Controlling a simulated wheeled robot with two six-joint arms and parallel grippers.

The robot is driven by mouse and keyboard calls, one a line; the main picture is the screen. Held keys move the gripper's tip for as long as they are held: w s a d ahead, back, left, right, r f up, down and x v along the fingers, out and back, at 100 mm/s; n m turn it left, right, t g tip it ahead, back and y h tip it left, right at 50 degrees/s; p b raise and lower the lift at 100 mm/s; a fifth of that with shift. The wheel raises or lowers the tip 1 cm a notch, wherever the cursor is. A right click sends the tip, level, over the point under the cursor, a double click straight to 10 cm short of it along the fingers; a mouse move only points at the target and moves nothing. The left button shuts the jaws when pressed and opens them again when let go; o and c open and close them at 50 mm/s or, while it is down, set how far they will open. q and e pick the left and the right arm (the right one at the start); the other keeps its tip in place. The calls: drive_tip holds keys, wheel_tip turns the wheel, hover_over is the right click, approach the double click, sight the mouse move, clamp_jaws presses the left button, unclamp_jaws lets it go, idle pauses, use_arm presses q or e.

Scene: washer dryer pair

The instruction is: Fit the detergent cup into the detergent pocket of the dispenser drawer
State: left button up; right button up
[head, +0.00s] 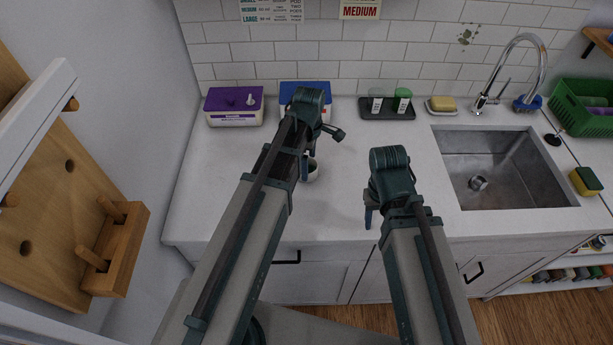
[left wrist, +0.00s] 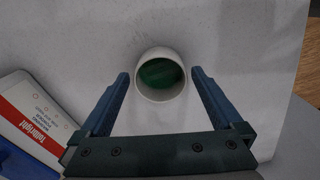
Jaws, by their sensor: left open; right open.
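A white round cup with green inside (left wrist: 160,76) stands on the counter between the fingers of my left gripper (left wrist: 162,72) in the left wrist view. The fingers are open, one on each side of the cup, with a gap to it. In the head view the cup (head: 313,171) shows only in part behind my left gripper (head: 306,165). My right gripper (head: 370,215) is over the front part of the counter, to the right of the cup, and no object shows in it. The dispenser drawer and its detergent pocket are in neither view.
A purple box (head: 233,107) and a blue-topped box (head: 291,98) stand at the back of the counter (head: 220,190). A dark tray (head: 387,113) holds two jars. A soap dish (head: 441,106), sink (head: 500,165) and tap (head: 540,65) are right. A wooden peg board (head: 60,190) is left.

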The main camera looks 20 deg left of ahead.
use_arm(q)
drive_tip(key=shift+f, duration=0.35)
use_arm(e)
drive_tip(key=shift+f, duration=0.4)
use_arm(q)
drive_tip(key=shift+r, duration=0.1)
use_arm(e)
drive_tip(key=shift+r, duration=0.1)
use_arm(q)
drive_tip(key=c, duration=1.3)
drive_tip(key=shift+r, duration=0.15)
use_arm(e)
drive_tip(key=shift+r, duration=0.15)
